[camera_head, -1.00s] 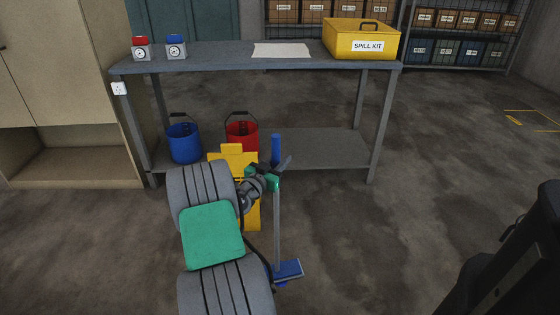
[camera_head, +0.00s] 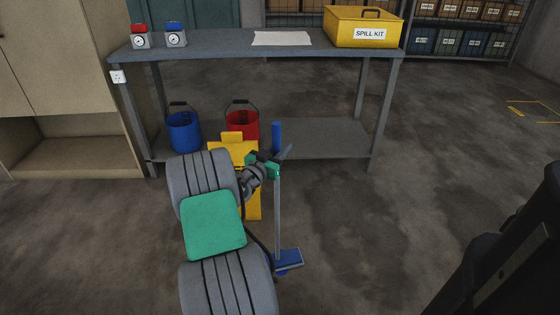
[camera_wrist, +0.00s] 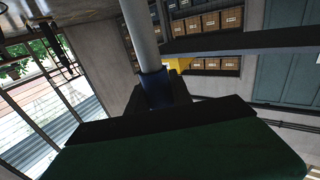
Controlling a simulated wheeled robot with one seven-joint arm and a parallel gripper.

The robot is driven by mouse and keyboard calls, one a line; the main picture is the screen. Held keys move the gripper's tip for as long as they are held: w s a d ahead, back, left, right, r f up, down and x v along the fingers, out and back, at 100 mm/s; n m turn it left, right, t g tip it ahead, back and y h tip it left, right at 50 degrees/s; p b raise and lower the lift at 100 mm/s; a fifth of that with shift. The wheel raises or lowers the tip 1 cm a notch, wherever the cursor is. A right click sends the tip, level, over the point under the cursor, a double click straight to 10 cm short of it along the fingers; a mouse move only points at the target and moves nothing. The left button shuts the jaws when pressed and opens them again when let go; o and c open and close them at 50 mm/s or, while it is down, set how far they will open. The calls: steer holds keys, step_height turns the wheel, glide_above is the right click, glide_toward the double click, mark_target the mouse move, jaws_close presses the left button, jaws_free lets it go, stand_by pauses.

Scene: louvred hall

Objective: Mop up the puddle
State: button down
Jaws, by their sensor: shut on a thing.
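My gripper (camera_head: 278,167) is shut on a mop with a grey pole (camera_head: 278,215), a blue grip at its top (camera_head: 276,136) and a flat blue head (camera_head: 288,259) near the floor. The pole stands close to upright. In the wrist view the mop pole (camera_wrist: 139,30) rises from my gripper (camera_wrist: 158,100). The concrete floor has darker patches, but I cannot tell a puddle among them. I cannot tell whether the mop head touches the floor.
A grey workbench (camera_head: 225,50) stands ahead, holding a yellow spill kit box (camera_head: 340,32). A blue bucket (camera_head: 184,133) and red bucket (camera_head: 242,122) stand on its lower shelf. A yellow object (camera_head: 253,205) stands behind my arm.

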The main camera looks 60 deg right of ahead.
steer(key=shift+a+f, duration=0.1)
steer(key=shift+f, duration=0.2)
steer(key=shift+w+a+f+b, duration=0.1)
steer(key=shift+w+b, duration=0.15)
steer(key=shift+b, duration=0.05)
steer(key=w+a+b, duration=0.5)
steer(key=w, duration=0.4)
steer(key=shift+d, duration=0.1)
steer(key=s+d+p, duration=0.1)
steer(key=s+d, duration=0.5)
steer(key=s, duration=0.3)
steer(key=s+d+r, duration=0.1)
steer(key=s+d, duration=0.6)
steer(key=s, duration=0.2)
steer(key=shift+r+p, duration=0.15)
steer(key=shift+p, duration=0.2)
steer(key=shift+w+a, duration=0.1)
